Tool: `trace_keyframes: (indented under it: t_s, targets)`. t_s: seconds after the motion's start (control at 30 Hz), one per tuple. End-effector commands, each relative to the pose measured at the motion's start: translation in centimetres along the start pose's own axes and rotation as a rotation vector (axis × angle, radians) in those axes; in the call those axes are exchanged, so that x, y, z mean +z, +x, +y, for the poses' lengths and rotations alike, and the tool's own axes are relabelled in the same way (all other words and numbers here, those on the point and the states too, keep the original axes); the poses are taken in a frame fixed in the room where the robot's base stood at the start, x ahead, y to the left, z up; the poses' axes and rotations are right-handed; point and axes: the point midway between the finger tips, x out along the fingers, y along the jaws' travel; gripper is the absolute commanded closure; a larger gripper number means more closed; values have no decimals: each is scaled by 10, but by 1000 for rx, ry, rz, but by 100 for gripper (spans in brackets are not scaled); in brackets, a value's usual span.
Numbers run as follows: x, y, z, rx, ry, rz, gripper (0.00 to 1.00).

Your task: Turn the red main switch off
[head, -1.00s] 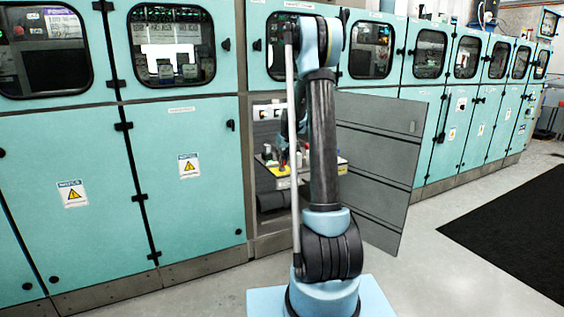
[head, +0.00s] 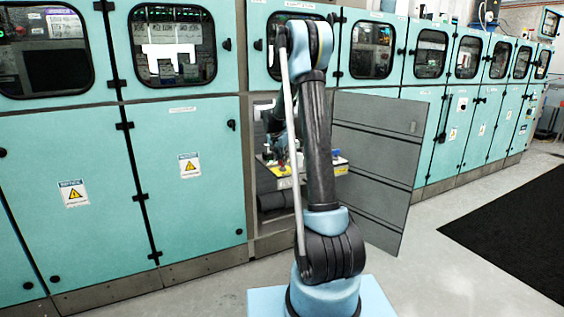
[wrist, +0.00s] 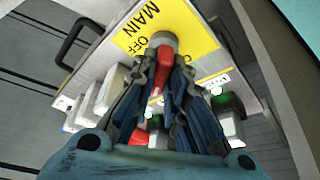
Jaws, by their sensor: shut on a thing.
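The red main switch (wrist: 164,66) shows in the wrist view as a red handle on a grey round boss, on a yellow plate (wrist: 186,22) lettered MAIN and OFF. My gripper (wrist: 166,76) is shut on the red handle, with its dark fingers on both sides of it. The fingers hide part of the handle and plate, so I cannot tell the switch's exact position. In the head view, the yellow-edged panel (head: 337,161) sits inside an open cabinet bay, partly behind my arm.
The grey cabinet door (head: 375,150) stands open to the right of the bay. White modules (wrist: 108,88) and a green-topped device (wrist: 228,112) flank the switch closely. A black handle (wrist: 76,42) is at upper left.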

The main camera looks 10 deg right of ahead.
Motion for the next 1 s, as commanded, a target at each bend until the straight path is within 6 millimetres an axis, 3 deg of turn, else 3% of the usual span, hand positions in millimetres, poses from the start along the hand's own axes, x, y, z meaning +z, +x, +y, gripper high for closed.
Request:
trace_keyframes:
  t_s: [0.5,1.0]
  targets:
    - [0,0,-4,168,403,-1,100]
    - [0,0,-5,231,559,-2,100]
